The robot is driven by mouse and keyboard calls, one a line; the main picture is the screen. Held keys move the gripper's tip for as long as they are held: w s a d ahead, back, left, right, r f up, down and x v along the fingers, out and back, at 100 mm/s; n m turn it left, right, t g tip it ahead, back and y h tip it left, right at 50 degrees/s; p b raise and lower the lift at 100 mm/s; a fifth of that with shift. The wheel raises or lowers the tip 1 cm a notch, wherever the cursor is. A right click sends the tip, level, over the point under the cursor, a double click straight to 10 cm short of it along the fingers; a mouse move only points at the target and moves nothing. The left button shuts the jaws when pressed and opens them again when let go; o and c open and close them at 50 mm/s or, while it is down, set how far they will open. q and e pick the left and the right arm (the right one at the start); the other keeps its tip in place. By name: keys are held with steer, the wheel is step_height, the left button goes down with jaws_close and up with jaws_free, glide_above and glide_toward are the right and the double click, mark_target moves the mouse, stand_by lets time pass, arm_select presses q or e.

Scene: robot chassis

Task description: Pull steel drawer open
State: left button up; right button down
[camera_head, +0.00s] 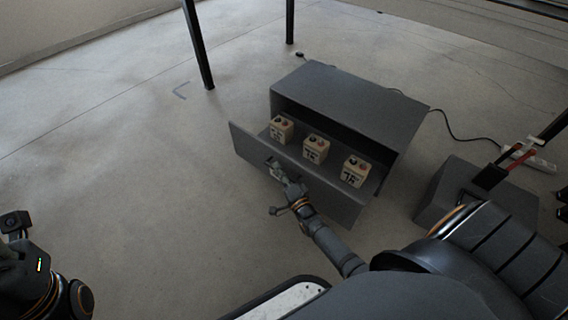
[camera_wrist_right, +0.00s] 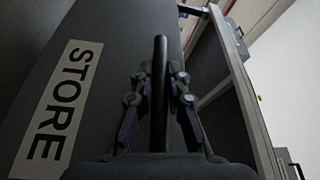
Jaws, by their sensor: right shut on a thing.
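The steel drawer (camera_head: 330,198) is a dark grey front on a grey cabinet (camera_head: 348,102). It stands pulled out, with its inside showing. Three tan boxes with dark markings sit in it: a left box (camera_head: 281,129), a middle box (camera_head: 315,150) and a right box (camera_head: 353,172). My right gripper (camera_head: 276,172) is at the drawer front. In the right wrist view its fingers (camera_wrist_right: 158,95) are shut on a dark upright handle bar (camera_wrist_right: 160,60), beside a white "STORE" label (camera_wrist_right: 58,105). My left arm shows at the lower left; its fingertips are out of view.
A grey box (camera_head: 440,195) stands right of the cabinet, with a power strip (camera_head: 528,158) and cable behind it. Dark posts (camera_head: 198,45) stand at the back left. The concrete floor (camera_head: 150,170) left and in front of the drawer is clear.

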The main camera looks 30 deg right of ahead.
steer(key=shift+s+a, duration=0.1)
steer(key=shift+a, duration=0.1)
steer(key=c, duration=1.3)
jaws_free()
steer(key=shift+c, duration=0.2)
steer(key=s, duration=1.2)
steer(key=shift+f, duration=0.45)
